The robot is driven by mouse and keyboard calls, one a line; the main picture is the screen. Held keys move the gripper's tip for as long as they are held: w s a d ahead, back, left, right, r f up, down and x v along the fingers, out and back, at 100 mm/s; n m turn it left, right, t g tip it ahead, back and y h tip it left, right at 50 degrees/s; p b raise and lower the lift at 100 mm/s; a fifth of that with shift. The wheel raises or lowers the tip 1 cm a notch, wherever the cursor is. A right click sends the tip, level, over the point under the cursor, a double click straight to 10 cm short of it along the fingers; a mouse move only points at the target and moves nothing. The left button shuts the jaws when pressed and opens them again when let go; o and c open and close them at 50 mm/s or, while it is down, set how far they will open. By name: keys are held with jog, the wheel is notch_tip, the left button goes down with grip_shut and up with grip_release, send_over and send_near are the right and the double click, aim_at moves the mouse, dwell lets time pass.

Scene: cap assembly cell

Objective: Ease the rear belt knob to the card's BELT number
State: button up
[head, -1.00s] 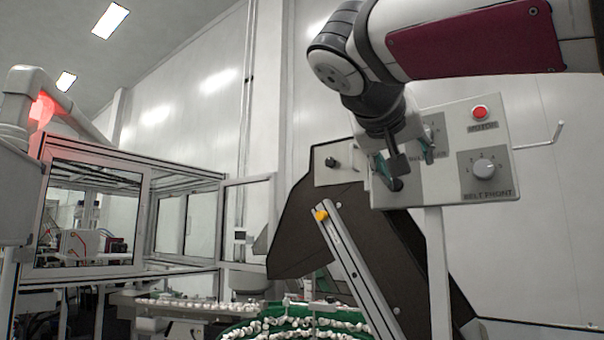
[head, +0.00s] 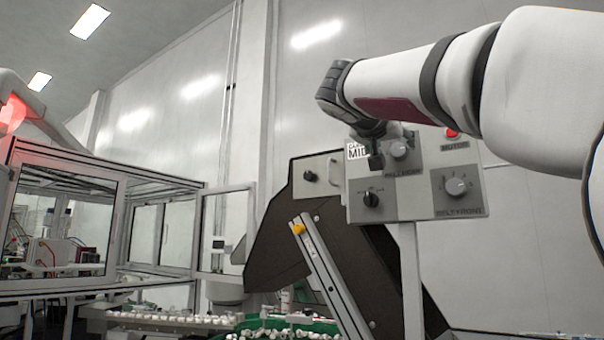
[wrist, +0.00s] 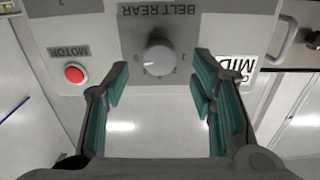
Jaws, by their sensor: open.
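The rear belt knob (wrist: 158,58) is a round grey dial on a grey plate marked BELT REAR, upside down in the wrist view. In the head view the knob (head: 399,149) is at the panel's top middle. My gripper (wrist: 160,90) is open and empty, its teal-padded fingers apart on either side of the knob's line, seemingly short of it. In the head view my gripper (head: 374,158) hangs at the panel's upper left. The white card (wrist: 232,66) shows MID in large letters; a finger covers part of it, and I cannot read a BELT number.
A red MOTOR button (wrist: 75,73) sits beside the rear knob. Lower on the panel are a black knob (head: 371,199) and the front belt knob (head: 456,186). A metal handle (head: 335,172) is left of the panel. A dark sloping conveyor housing (head: 300,225) stands below.

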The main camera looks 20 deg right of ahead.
aim_at(397, 149)
jog(key=shift+p+x, duration=0.3)
jog(key=shift+x, duration=1.25)
jog(key=c, duration=1.1)
jog(key=shift+c, duration=0.2)
